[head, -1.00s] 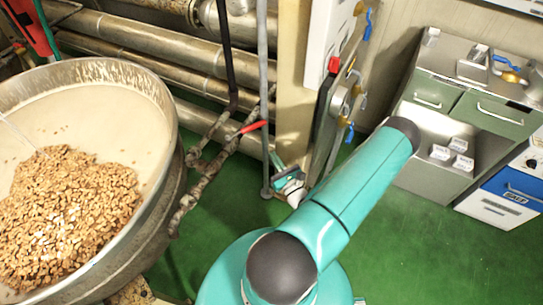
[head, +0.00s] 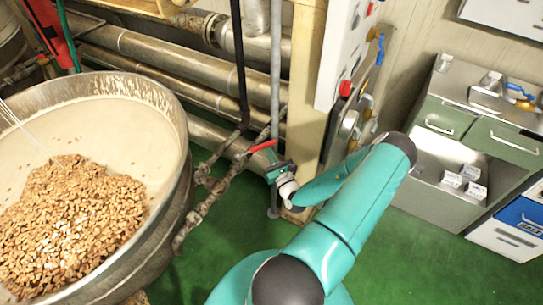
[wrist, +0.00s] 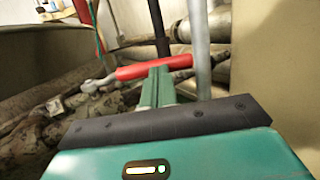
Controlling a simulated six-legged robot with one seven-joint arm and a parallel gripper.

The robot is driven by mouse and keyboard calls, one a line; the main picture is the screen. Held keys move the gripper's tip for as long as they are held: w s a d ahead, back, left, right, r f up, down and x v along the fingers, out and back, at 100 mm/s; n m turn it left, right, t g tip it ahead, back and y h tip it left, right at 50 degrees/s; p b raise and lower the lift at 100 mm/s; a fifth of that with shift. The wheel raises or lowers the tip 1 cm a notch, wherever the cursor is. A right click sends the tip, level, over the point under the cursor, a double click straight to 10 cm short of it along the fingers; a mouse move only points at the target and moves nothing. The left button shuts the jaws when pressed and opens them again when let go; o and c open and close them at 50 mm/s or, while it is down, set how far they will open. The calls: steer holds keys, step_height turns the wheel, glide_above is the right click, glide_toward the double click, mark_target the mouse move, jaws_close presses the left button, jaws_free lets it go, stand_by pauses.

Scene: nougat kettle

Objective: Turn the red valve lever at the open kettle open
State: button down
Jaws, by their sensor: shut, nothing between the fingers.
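The red valve lever (head: 262,146) is on the pipework just right of the open kettle (head: 178,190), which holds a heap of nuts. In the wrist view the lever (wrist: 155,67) lies crosswise, its left end at a metal fitting, its right end near a grey upright pipe. My gripper (head: 271,166) is shut and empty, just below the lever's right part in the head view. In the wrist view its green fingers (wrist: 157,82) are together and their tips reach the lever's near side. I cannot tell whether they touch it.
A black pipe (head: 240,60) and a grey pipe (head: 276,80) stand upright close to the lever. A beige post (head: 305,90) with a control panel (head: 345,45) is to the right. Steel cabinets (head: 440,150) stand farther right. Green floor (head: 215,245) is free below.

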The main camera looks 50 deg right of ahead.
steer(key=shift+w+d+n+t+y, duration=0.5)
steer(key=shift+w+n+y, duration=0.5)
steer(key=shift+y, duration=0.55)
steer(key=shift+w+d+n+t+y, duration=0.3)
steer(key=shift+w+d+n+y, duration=0.65)
steer(key=shift+y, duration=0.65)
steer(key=shift+w+d+n+t+y, duration=0.4)
steer(key=shift+w+n+y, duration=0.6)
steer(key=shift+y, duration=0.55)
steer(key=shift+w, duration=0.15)
